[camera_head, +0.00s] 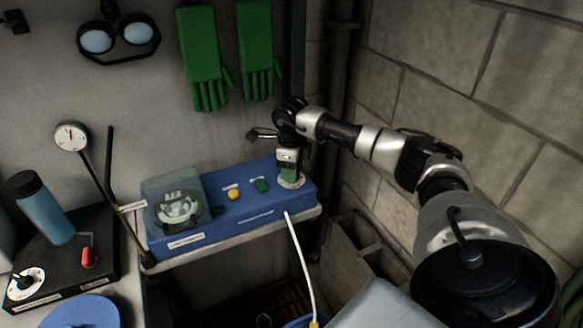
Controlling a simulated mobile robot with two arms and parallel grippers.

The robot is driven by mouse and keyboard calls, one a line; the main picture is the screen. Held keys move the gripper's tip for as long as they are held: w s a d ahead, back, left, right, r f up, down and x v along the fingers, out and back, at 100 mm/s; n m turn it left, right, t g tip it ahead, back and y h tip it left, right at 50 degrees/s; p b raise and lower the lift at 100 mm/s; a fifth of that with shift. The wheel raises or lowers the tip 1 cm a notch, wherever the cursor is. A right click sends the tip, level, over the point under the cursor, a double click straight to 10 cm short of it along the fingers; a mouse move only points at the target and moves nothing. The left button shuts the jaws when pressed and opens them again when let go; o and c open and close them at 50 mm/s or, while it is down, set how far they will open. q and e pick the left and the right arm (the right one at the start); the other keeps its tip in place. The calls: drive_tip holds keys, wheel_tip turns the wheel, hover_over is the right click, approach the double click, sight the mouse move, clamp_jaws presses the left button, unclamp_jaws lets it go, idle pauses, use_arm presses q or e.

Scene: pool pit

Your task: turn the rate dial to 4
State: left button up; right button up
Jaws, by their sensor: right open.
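A blue box-shaped unit (225,224) sits on a shelf against the wall. At its right end is a round pale dial plate (291,182) with a green knob (289,174) at its middle. My right gripper (288,165) points down at this dial from above, open, with its fingertips at or just above the knob. Whether the fingers touch the knob is too small to tell. The gripper hides part of the dial, and its numbers are not readable. Another white dial (25,284) with a dark knob is on a black box at the left. My left gripper is not in view.
The blue unit also carries a clear-covered housing (176,207), a yellow button (234,194) and a green switch (262,184). A white hose (302,262) hangs in front. A gauge (71,136) and blue bottle (42,208) stand left. A block wall (440,80) is close on the right.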

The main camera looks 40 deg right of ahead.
drive_tip(key=shift+f, duration=0.15)
clamp_jaws()
idle(0.4)
